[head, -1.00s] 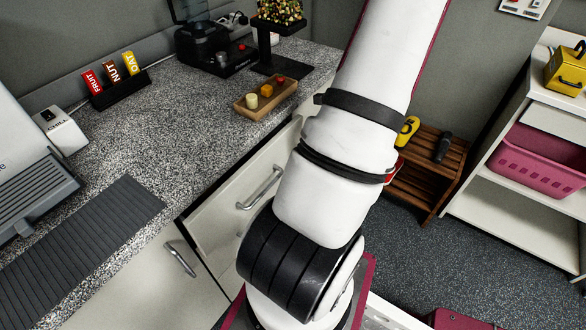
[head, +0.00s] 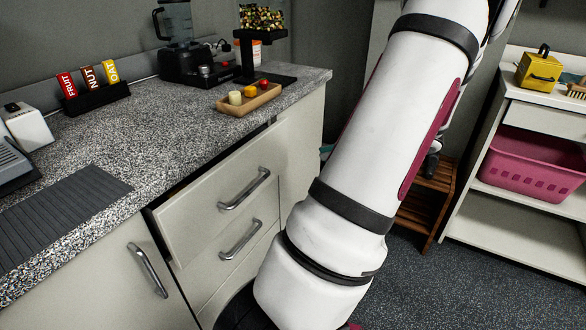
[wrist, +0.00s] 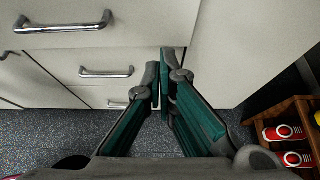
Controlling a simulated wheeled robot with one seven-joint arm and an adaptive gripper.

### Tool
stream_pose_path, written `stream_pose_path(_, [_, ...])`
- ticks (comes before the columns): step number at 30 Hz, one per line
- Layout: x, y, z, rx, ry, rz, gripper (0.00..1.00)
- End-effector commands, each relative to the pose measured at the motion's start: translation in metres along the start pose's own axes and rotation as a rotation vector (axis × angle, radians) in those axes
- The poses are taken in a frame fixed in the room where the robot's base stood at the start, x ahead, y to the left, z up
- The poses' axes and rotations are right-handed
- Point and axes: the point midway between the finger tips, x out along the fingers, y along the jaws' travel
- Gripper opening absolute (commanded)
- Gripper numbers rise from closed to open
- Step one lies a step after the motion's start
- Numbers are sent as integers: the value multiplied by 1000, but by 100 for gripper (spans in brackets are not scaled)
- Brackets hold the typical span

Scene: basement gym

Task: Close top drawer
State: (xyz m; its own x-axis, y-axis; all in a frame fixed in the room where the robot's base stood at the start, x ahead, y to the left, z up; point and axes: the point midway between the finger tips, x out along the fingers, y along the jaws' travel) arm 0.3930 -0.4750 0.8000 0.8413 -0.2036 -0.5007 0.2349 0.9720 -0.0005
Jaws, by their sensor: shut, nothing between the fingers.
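The top drawer (head: 190,212) is a pale front with a silver bar handle (head: 244,189), under the speckled counter. It stands a little out, with a dark gap along its top edge. In the wrist view the top drawer (wrist: 130,36) spans the upper left with its handle (wrist: 63,25). My gripper (wrist: 160,72) is shut and empty, its fingertips close together near the drawer's right end. I cannot tell whether they touch the drawer. The head view does not show my gripper; my white arm crosses the right of the drawers.
A lower drawer handle (head: 241,240) and a cabinet door handle (head: 147,270) stick out nearby. A plain cabinet panel (wrist: 240,45) is right of my fingers. A wooden rack (head: 424,205) and white shelves with a pink basket (head: 532,162) stand to the right, with open floor between.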

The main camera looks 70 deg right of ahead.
Motion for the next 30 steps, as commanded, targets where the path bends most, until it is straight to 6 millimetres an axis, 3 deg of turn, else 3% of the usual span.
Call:
stream_pose_path(5, [17,0,0,-1,-3,2,0])
stream_pose_path(19, [106,1,1,-2,-3,3,0])
stream_pose_path(30, [133,0,20,-1,0,1,0])
